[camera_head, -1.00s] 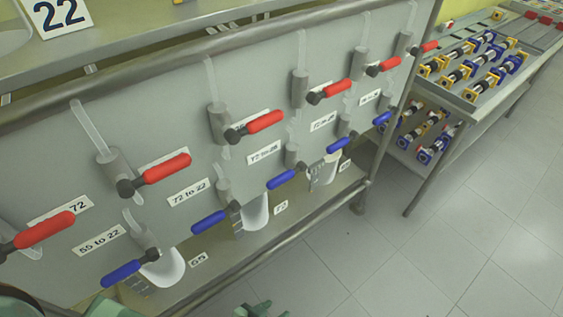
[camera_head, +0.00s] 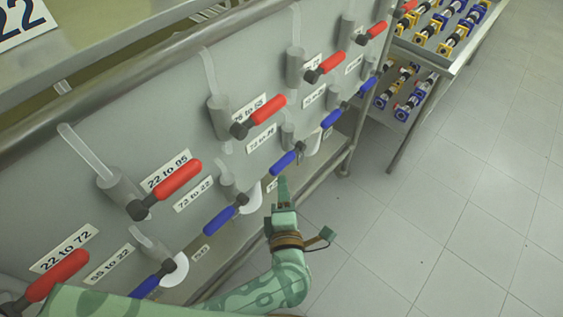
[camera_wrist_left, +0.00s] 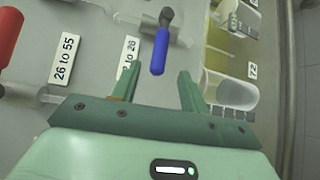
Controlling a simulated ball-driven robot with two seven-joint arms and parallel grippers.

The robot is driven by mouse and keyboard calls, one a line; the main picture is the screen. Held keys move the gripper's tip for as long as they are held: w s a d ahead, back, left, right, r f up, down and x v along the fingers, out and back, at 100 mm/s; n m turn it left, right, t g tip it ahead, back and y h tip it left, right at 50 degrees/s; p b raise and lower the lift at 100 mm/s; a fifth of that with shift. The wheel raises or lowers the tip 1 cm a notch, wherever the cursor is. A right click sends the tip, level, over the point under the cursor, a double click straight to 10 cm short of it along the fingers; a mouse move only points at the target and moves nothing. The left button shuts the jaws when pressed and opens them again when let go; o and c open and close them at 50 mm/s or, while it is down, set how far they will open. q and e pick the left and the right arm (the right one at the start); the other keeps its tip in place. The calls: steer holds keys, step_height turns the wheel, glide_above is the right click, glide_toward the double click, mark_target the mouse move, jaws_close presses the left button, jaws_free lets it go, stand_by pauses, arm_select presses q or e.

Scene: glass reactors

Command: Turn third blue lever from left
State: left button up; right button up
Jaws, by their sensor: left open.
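Blue levers run in a row along the lower part of the grey panel. The third blue lever from the left (camera_head: 286,161) slants down to the left from its dark pivot. My left gripper (camera_head: 283,184) is just below and in front of it. In the left wrist view the blue lever (camera_wrist_left: 160,52) hangs ahead of my left gripper (camera_wrist_left: 158,74). Its free end lies between the two open fingertips in the picture; I see no contact. The first blue lever (camera_head: 152,280) and second blue lever (camera_head: 219,219) are to the left. My right gripper is not in view.
Red levers (camera_head: 268,109) stick out in a row above the blue ones. A metal rail (camera_head: 310,188) runs along the panel's foot. A side table (camera_head: 455,60) with blue and yellow parts stands at the upper right. The tiled floor (camera_head: 450,220) is clear.

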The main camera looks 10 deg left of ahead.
mark_target(282, 164)
arm_select(q)
steer(key=w, duration=0.3)
steer(key=w+a+b, duration=0.1)
steer(key=w, duration=0.2)
steer(key=w+f, duration=0.1)
steer(key=w, duration=0.2)
steer(key=shift+a, duration=0.2)
jaws_close()
